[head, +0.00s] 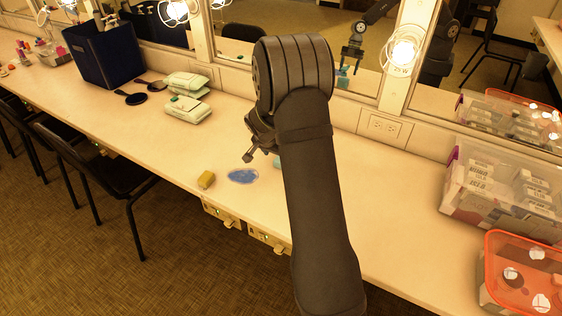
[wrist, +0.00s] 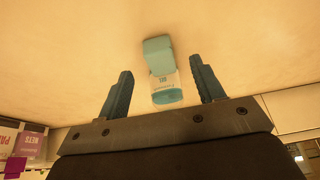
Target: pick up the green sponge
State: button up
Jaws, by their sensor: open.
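A small yellow-green block (head: 207,179), which looks like the sponge, lies on the counter near its front edge, just left of a blue puddle-like patch (head: 242,176). It does not show in the wrist view. My gripper (head: 255,153) is above the counter, up and to the right of the block in the head view, apart from it. In the wrist view my gripper (wrist: 159,67) is open, with nothing held. A teal-and-white bottle-like item (wrist: 164,80) appears between the fingers there, beyond them. In the head view a teal item (head: 277,161) is mostly hidden behind my arm.
White wipe packs (head: 187,108), a black hand mirror (head: 131,98) and a dark blue bin (head: 101,52) stand to the left. A clear box (head: 500,188) and an orange-lidded tub (head: 521,275) stand at right. Wall mirrors line the back. Counter left of the block is clear.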

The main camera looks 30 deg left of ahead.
jog(key=x, duration=0.4)
jog(key=shift+f, duration=0.2)
jog(key=shift+c, duration=0.2)
jog(key=c, duration=1.1)
jog(key=shift+r, duration=0.2)
jog(key=shift+r, duration=0.3)
jog(key=r, duration=0.3)
jog(key=shift+d+r, duration=0.3)
jog(key=shift+r, duration=0.05)
jog(key=d+r, duration=0.2)
jog(key=d, duration=0.1)
jog(key=d+r, duration=0.2)
jog(key=d, duration=0.2)
jog(key=w+d+r, duration=0.1)
jog(key=d+r, duration=0.1)
jog(key=d, duration=0.2)
jog(key=shift+w+d+r, duration=0.1)
jog(key=shift+r, duration=0.1)
